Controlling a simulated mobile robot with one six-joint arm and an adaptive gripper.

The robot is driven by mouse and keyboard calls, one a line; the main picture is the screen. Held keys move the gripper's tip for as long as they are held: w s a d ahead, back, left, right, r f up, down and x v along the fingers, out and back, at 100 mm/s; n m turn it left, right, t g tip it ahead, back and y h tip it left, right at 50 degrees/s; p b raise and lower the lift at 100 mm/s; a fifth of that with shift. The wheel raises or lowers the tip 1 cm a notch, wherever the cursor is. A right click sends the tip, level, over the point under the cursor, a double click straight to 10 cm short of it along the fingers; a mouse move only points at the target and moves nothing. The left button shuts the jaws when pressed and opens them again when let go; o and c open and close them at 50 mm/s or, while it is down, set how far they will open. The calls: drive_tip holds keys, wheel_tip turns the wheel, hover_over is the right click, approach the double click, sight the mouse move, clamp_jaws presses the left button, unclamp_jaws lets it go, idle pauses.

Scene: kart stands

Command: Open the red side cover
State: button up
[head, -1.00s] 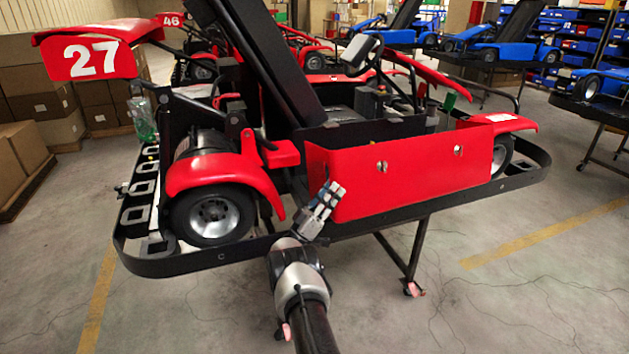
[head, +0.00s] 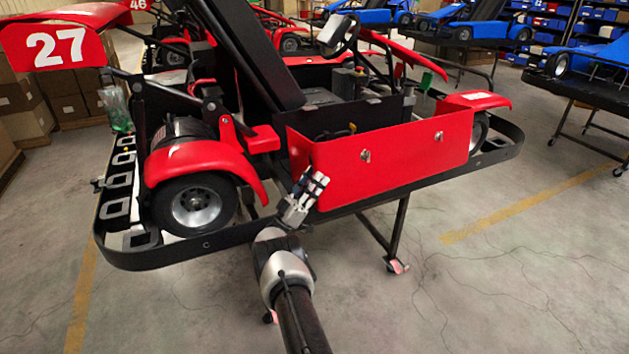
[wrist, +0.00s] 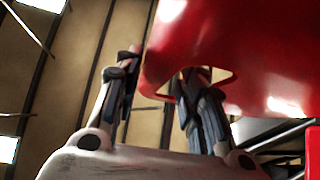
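The red side cover (head: 402,165) is a broad panel on the near side of the number 27 kart, with two small metal fasteners on its face. Its top leans outward from the kart body, with a dark gap behind it. My gripper (head: 313,186) is at its lower left corner. In the wrist view the cover (wrist: 235,50) fills the upper right. My gripper (wrist: 163,85) has its fingers apart there, one left of the cover's edge and one partly hidden by its notched lower corner. Whether either finger touches the cover is not clear.
The black kart frame rail (head: 165,256) runs around the kart just behind my gripper. The red rear fender and wheel (head: 195,205) stand left of it. A stand leg with a caster (head: 397,266) is below. The floor in front is open.

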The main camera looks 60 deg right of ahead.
drive_tip(key=v, duration=1.2)
drive_tip(key=shift+r, duration=0.1)
idle(0.4)
